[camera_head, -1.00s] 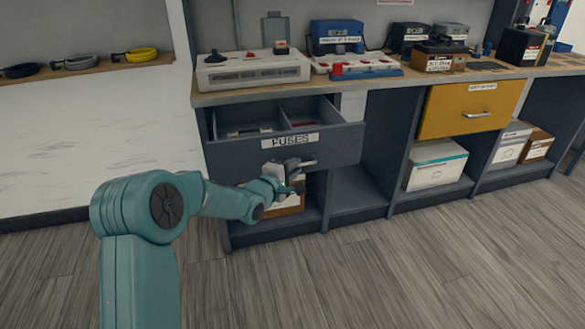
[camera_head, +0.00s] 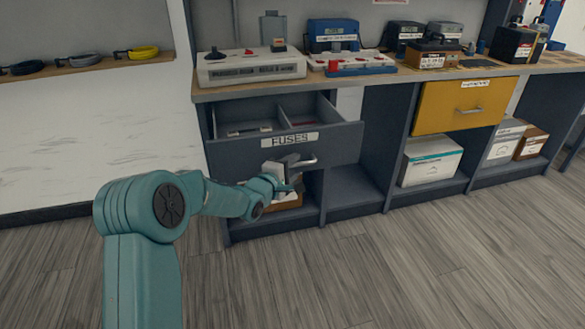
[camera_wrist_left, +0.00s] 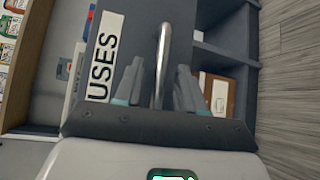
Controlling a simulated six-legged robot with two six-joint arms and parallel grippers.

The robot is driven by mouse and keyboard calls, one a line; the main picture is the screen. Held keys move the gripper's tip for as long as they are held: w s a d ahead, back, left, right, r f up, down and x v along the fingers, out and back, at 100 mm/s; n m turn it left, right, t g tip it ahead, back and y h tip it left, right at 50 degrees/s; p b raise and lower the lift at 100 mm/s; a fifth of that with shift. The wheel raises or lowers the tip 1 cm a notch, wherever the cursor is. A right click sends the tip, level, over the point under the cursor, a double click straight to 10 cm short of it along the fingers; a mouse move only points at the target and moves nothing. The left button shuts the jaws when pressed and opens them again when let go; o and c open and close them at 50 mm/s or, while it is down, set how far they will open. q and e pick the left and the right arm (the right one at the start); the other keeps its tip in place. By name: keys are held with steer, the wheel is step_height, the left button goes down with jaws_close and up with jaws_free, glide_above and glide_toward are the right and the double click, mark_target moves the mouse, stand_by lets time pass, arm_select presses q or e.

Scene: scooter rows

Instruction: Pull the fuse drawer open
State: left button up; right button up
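The fuse drawer (camera_head: 230,152) is dark grey with a FUSES label (camera_head: 290,139); it stands pulled out from the bench, its divided inside showing from above. Its metal bar handle (camera_head: 308,162) is on the front, below the label. My left gripper (camera_head: 290,172) is at the handle. In the left wrist view the handle (camera_wrist_left: 162,45) runs between the two fingers of the left gripper (camera_wrist_left: 160,75), with a gap showing on each side, so the gripper looks open around it. My right gripper is not in view.
The bench top (camera_head: 225,94) carries a white control box (camera_head: 250,70) and other devices. A yellow drawer (camera_head: 435,118) is shut at the right. A white box (camera_head: 430,165) stands on a lower shelf. The floor (camera_head: 420,260) in front is clear.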

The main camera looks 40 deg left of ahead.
arm_select(q)
steer(key=s+d+r+p, duration=0.1)
steer(key=s+r+p, duration=0.1)
steer(key=s, duration=1.4)
steer(key=shift+r+p, duration=0.15)
steer(key=shift+p, duration=0.4)
